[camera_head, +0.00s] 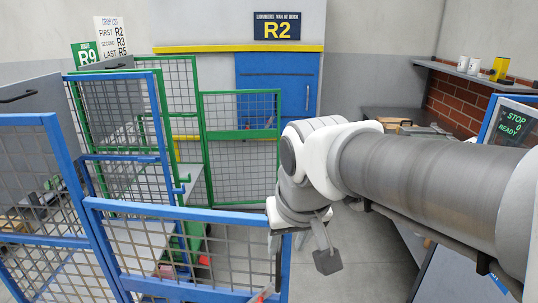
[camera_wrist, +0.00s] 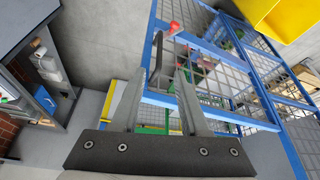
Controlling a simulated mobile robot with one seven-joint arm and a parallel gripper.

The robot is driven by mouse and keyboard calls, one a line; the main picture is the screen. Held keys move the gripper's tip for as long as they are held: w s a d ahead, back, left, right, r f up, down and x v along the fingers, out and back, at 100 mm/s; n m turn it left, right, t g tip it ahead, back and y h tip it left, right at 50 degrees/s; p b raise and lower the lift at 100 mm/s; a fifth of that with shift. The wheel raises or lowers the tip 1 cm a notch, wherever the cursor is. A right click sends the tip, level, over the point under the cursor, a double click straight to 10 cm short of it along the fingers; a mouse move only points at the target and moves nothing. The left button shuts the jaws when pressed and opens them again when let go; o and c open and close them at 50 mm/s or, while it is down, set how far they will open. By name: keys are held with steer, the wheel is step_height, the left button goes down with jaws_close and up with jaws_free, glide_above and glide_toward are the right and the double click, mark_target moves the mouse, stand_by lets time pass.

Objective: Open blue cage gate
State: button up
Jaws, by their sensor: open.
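The blue cage gate (camera_head: 180,212) is a blue-framed mesh panel in the lower middle of the head view. It looks closed, in line with the blue panel at its left. A dark upright handle (camera_head: 278,262) is near its right edge, with a red-tipped part (camera_head: 263,294) below. In the wrist view the gate's blue frame (camera_wrist: 205,103) lies beyond the fingers, with the dark handle (camera_wrist: 156,52) and red tip (camera_wrist: 174,28). My gripper (camera_wrist: 160,76) is open and empty. Its fingertips point toward the handle's near end; contact cannot be told.
A green mesh gate (camera_head: 240,135) and blue door (camera_head: 290,80) stand behind. A blue fixed panel (camera_head: 50,150) is at the left. A workbench (camera_head: 385,115) and screen (camera_head: 514,127) are at the right. Grey floor (camera_head: 350,260) is open right of the gate.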

steer(key=shift+v, duration=1.65)
steer(key=s+d+m+t+p, duration=0.1)
steer(key=s+d+m+p, duration=0.1)
steer(key=s+d+p, duration=0.2)
steer(key=s+d+r, duration=0.1)
steer(key=s+d, duration=0.2)
steer(key=d, duration=0.3)
steer(key=shift+s+h+p, duration=0.2)
steer(key=shift+h+p, duration=0.2)
